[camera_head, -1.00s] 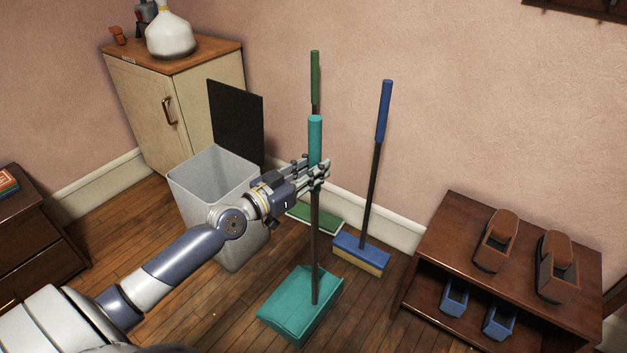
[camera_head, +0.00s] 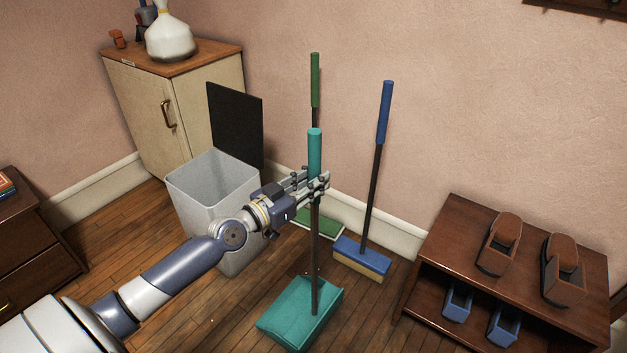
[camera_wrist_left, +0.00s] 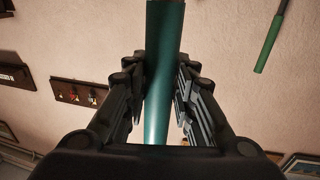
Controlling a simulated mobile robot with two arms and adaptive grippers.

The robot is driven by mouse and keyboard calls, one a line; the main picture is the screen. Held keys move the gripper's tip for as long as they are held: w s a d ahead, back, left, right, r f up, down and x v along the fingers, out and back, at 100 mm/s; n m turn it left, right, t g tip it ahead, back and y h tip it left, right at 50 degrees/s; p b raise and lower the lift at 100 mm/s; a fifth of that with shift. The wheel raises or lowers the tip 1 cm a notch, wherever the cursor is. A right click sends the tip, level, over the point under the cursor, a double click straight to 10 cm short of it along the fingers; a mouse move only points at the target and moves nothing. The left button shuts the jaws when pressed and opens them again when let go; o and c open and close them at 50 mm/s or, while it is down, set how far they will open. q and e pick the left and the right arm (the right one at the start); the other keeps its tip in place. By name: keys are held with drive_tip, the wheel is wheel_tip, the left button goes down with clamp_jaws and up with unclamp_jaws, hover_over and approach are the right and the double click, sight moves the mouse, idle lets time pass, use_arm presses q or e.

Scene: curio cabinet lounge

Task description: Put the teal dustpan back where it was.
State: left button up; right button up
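The teal dustpan (camera_head: 300,310) stands upright, its pan low over the floor in front of the wall. I cannot tell whether the pan touches the boards. Its dark stick rises to a teal handle (camera_head: 315,150). My left gripper (camera_head: 315,186) is shut on the lower part of that handle. In the left wrist view the fingers (camera_wrist_left: 162,95) lie against both sides of the teal handle (camera_wrist_left: 165,40). My right gripper does not show in either view.
A grey bin (camera_head: 210,185) with an open black lid is left of the dustpan. A brown shelf (camera_head: 465,225) with wooden items stands right.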

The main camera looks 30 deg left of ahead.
use_arm(q)
drive_tip(key=shift+o, duration=1.4)
drive_tip(key=shift+r, duration=0.1)
drive_tip(key=shift+s+a, duration=0.15)
drive_tip(key=shift+s, duration=0.35)
drive_tip(key=shift+b+v, duration=1.1)
drive_tip(key=shift+v, duration=4.3)
drive_tip(key=s+d+f+m+g, duration=0.1)
drive_tip(key=s+d+f+g, duration=0.4)
drive_tip(key=f, duration=0.3)
drive_tip(key=s+d+f+m+g, duration=0.1)
drive_tip(key=s+d+f+g, duration=0.3)
drive_tip(key=d+f, duration=0.45)
drive_tip(key=s+d+f+n+g+y, duration=0.1)
drive_tip(key=s+f+g+y, duration=0.1)
drive_tip(key=s, duration=0.4)
drive_tip(key=s+d+f+n+g+y, duration=0.1)
drive_tip(key=s+f+n+g+y, duration=0.1)
drive_tip(key=s, duration=0.4)
drive_tip(key=shift+f+g+y, duration=0.3)
drive_tip(key=shift+f+g, duration=0.1)
drive_tip(key=shift+g, duration=0.1)
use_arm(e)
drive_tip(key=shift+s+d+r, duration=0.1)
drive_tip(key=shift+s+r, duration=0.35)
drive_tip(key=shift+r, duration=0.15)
